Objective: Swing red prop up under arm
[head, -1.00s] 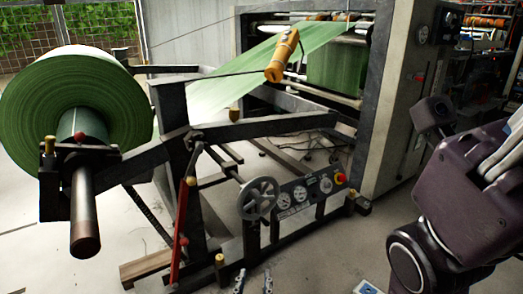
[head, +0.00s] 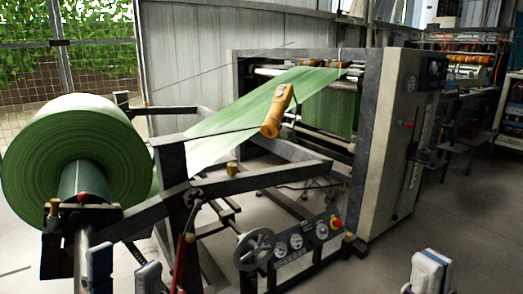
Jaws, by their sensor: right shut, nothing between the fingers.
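The red prop (head: 181,262) is a thin red bar low in the stand, below the dark grey arm (head: 262,180) that carries the roll; its lower end is cut off by the picture's bottom edge. It stands steep, slightly tilted. My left gripper (head: 124,270) is at the bottom left, its two pale-tipped fingers apart and empty, to the left of the prop. My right gripper (head: 428,272) is at the bottom right, shut and empty, well away from the prop and partly cut off.
A large green roll (head: 45,160) sits on its shaft at the left. A handwheel (head: 254,248) and gauge panel (head: 296,240) stand right of the prop. A yellow pendant (head: 277,111) hangs above. Open floor lies at the right.

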